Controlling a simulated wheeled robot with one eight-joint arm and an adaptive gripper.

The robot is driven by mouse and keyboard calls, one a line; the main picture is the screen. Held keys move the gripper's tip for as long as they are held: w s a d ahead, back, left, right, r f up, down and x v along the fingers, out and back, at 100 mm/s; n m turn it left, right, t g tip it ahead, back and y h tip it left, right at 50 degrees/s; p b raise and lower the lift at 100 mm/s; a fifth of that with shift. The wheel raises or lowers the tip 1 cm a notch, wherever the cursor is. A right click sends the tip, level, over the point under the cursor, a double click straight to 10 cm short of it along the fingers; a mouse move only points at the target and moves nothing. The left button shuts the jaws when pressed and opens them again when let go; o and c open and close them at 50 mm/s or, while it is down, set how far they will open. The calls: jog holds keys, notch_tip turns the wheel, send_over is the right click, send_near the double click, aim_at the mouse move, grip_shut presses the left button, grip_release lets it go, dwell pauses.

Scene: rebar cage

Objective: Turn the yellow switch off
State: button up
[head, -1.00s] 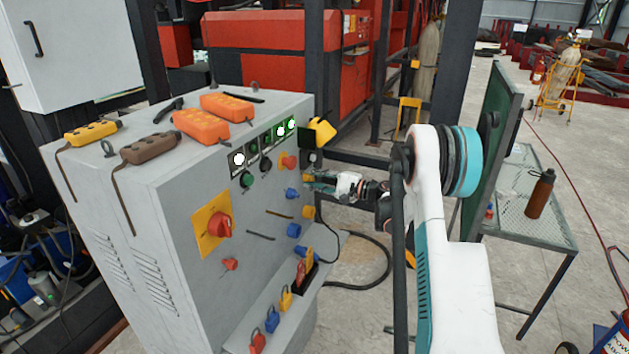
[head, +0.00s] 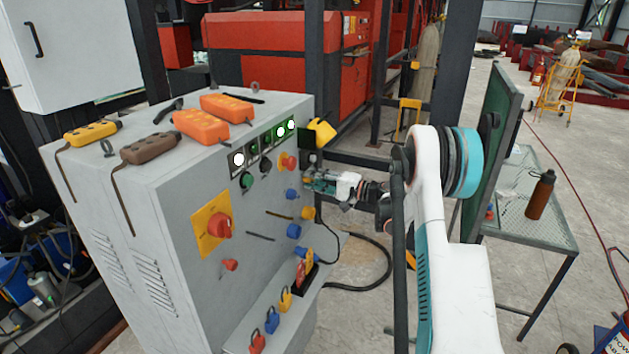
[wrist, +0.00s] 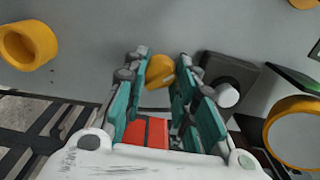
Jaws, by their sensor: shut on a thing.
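The yellow switch (wrist: 160,72) is a small rounded knob on the grey cabinet face, seen in the wrist view between my fingertips. My gripper (wrist: 163,78) is shut on it, with one teal finger on each side. In the head view my gripper (head: 310,180) is at the right edge of the cabinet's front panel. It hides most of the switch there, so the switch's angle is hard to read.
The grey cabinet (head: 180,255) carries a large red rotary switch (head: 219,226) and a red button (head: 289,161). In the wrist view, a dark box with a white knob (wrist: 228,95) is close on the right, and a yellow socket (wrist: 28,44) is at left.

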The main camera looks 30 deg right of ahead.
jog(key=o, duration=1.1)
jog(key=shift+v, duration=4)
